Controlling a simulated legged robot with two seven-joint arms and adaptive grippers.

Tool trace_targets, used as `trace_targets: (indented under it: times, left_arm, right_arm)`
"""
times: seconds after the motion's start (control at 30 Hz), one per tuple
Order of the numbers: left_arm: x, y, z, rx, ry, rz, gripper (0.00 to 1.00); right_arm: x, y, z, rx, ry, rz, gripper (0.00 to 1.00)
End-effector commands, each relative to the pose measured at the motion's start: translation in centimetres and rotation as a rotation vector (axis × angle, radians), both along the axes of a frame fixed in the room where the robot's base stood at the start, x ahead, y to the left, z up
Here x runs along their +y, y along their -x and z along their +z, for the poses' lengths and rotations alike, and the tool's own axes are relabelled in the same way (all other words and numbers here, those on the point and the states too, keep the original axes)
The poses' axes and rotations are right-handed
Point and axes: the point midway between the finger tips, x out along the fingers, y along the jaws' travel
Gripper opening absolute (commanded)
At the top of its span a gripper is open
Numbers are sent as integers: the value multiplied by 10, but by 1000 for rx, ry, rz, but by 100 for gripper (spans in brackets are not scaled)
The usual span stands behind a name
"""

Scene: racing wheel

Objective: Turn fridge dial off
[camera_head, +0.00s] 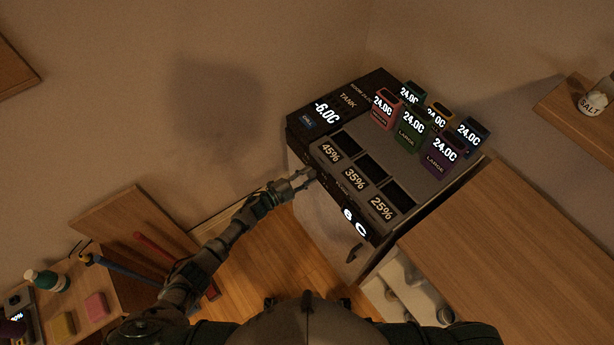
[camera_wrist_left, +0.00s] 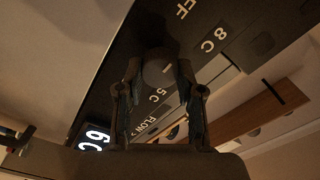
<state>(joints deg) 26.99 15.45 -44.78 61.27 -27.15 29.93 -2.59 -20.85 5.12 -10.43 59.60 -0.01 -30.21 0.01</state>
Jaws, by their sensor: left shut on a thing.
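The fridge (camera_head: 325,231) stands at the centre right with a dark control panel along its upper front edge. A lit display (camera_head: 354,222) there reads 6 C; it also shows in the left wrist view (camera_wrist_left: 93,138). My left gripper (camera_head: 311,176) reaches the front panel from the left. In the left wrist view its fingers (camera_wrist_left: 160,88) are shut on the round dark dial (camera_wrist_left: 156,70). Labels around the dial include 8 C, 5 C and a partly cut-off one ending in FF. The dial's pointer is too dark to read. My right gripper is not in view.
On top are bins labelled 45%, 35% and 25% (camera_head: 382,208), a tank display (camera_head: 327,114) reading -6.0C, and several coloured containers (camera_head: 410,128). A wooden counter (camera_head: 490,240) stands at right.

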Motion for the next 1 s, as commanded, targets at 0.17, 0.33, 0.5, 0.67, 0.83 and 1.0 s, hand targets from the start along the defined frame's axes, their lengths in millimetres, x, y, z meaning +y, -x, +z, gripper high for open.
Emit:
trace_targets:
  times: [0.17,0.33,0.5,0.67,0.83,1.0]
  left_arm:
    - [4,-1,-4,11,-3,10,2]
    - [3,-1,-4,11,-4,9,2]
    - [3,-1,-4,11,-3,7,62]
    - [2,0,-2,8,-1,4,62]
    - [3,2,-2,7,-1,3,62]
    - [20,13,-3,7,-2,3,62]
  right_arm:
    - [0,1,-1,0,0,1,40]
    - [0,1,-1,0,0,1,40]
    - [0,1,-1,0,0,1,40]
    - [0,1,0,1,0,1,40]
    - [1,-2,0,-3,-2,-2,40]
    - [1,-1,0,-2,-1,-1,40]
